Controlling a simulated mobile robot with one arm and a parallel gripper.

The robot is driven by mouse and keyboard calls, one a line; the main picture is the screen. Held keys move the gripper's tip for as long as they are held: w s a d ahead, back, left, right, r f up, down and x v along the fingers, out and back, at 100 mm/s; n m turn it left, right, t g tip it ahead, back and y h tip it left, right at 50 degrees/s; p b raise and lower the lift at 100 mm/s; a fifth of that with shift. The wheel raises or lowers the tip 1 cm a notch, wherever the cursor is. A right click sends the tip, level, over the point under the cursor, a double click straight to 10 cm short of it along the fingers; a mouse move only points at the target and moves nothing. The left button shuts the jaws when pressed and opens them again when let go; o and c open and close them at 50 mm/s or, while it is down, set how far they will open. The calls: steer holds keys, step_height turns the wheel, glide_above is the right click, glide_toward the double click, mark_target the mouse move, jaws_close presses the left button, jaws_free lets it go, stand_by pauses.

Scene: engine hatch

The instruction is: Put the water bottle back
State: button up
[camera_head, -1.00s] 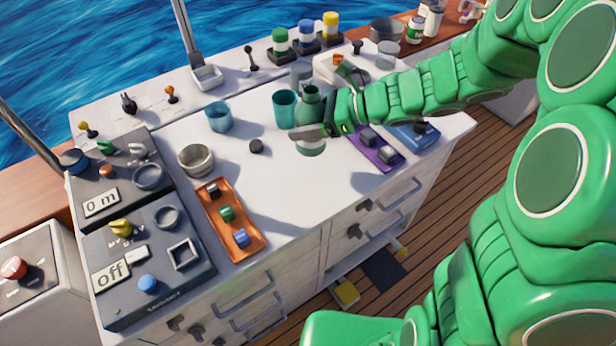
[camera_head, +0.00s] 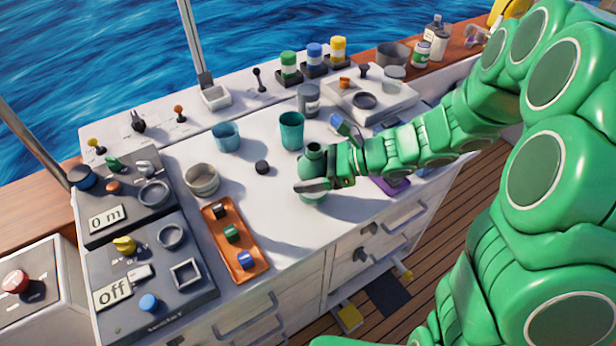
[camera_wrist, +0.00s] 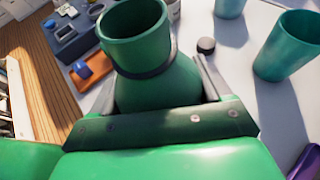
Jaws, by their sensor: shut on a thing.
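The green water bottle (camera_head: 313,167) is upright or nearly so at the front middle of the white worktop (camera_head: 235,185). My gripper (camera_head: 318,185) is shut around its body from the right. In the wrist view the bottle (camera_wrist: 140,55) shows its open round mouth and dark neck ring, with my gripper's (camera_wrist: 155,88) fingers on either side. The bottle's base is partly hidden by the gripper, and I cannot tell whether it touches the worktop.
A teal cup (camera_head: 291,131) stands just behind the bottle, with a blue cup (camera_head: 226,136) farther left. A black knob (camera_head: 262,167), grey bowl (camera_head: 202,180) and orange tray (camera_head: 218,256) lie to the left. A purple tray (camera_head: 390,187) is partly under my arm.

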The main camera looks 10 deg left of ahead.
steer(key=shift+f, duration=1.1)
steer(key=shift+f, duration=0.1)
steer(key=o, duration=1.2)
steer(key=shift+d+r, duration=0.15)
steer(key=shift+r, duration=0.05)
steer(key=v, duration=1.1)
steer(key=shift+d, duration=0.3)
steer(key=shift+r, duration=0.1)
